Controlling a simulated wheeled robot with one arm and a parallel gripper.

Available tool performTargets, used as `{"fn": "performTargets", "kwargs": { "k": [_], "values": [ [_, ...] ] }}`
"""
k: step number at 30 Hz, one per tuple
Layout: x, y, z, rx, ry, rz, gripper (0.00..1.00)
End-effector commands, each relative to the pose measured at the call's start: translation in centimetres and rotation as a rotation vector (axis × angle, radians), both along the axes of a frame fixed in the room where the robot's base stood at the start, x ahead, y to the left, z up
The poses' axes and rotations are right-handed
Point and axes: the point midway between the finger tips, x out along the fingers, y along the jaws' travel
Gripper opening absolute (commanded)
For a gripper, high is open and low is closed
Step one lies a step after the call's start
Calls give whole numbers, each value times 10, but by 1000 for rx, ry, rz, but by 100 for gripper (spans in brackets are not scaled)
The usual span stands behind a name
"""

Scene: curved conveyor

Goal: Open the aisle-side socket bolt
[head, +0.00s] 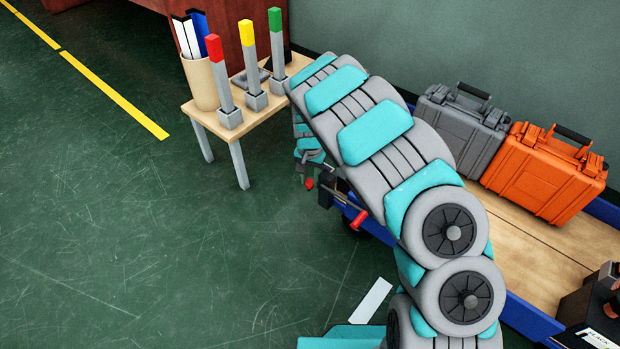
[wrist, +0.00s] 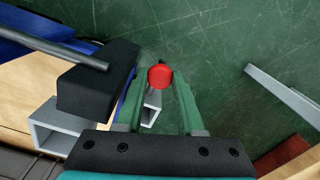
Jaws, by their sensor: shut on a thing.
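A round red bolt knob (wrist: 160,77) sits between the two green fingertips of my gripper (wrist: 161,88) in the wrist view. The fingers are shut on it. A short grey square tube shows below the knob between the fingers. In the head view, a red knob (head: 309,183) shows at my gripper (head: 307,178), by the corner of the blue cart. A second red handle (head: 360,219) on a thin rod is nearer along the cart edge. My arm hides much of the cart's end in the head view.
A dark block (wrist: 98,85) with a grey rod is close left of my fingers. A grey case (head: 460,125) and an orange case (head: 545,172) stand on the cart deck (head: 545,250). A small wooden table (head: 205,115) stands behind. The floor left is clear.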

Motion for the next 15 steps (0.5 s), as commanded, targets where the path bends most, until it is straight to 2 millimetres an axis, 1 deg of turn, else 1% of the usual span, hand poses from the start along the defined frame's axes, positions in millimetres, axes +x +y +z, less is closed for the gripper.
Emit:
{"fn": "performTargets", "kwargs": {
  "k": [11,15],
  "values": [
    [0,1,0,0,-1,0,0],
    [-7,7,1,1,-1,2,0]
  ]
}}
